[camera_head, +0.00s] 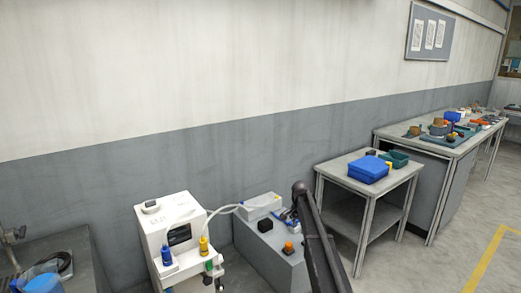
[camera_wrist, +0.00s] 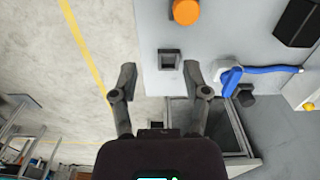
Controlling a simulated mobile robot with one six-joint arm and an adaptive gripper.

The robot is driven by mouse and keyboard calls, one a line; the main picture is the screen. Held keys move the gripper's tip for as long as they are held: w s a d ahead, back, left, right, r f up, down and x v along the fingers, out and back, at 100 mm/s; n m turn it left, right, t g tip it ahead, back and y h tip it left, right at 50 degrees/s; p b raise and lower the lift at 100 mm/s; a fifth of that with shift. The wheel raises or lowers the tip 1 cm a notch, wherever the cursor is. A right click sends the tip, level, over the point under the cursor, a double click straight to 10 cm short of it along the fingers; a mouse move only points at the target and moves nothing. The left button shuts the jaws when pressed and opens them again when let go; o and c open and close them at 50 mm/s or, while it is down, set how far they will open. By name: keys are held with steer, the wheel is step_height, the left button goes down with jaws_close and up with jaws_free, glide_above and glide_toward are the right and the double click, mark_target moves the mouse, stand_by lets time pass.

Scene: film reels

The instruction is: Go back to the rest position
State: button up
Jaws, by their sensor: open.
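My gripper (camera_wrist: 160,78) is open in the wrist view, with its two fingers wide apart and nothing between them that I can see it hold. Below it is the edge of a grey surface with a small square dark-topped block or socket (camera_wrist: 169,59), just beyond the fingertips. An orange round knob (camera_wrist: 186,12) lies farther up on that surface. In the head view my dark arm (camera_head: 322,245) reaches up in front of the grey cabinet; the fingers cannot be made out there.
A white machine (camera_head: 151,224) with blue and yellow bottles stands left of the low grey cabinet (camera_head: 262,247). A side table (camera_head: 340,169) with a blue box (camera_head: 369,170) stands to the right, before a long cluttered bench (camera_head: 459,146). Open floor (camera_head: 440,262) lies at right.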

steer(key=s+f+n+b, duration=0.3)
steer(key=s, duration=1.1)
steer(key=s+f+n+b, duration=0.3)
steer(key=s+n, duration=0.1)
steer(key=s, duration=1.1)
steer(key=s+f+n+b, duration=0.3)
steer(key=s, duration=1.1)
step_height(320, 180, up, 22)
steer(key=p, duration=2.2)
steer(key=shift+w+d+r+p, duration=0.2)
steer(key=shift+d+p, duration=0.1)
steer(key=shift+d, duration=0.1)
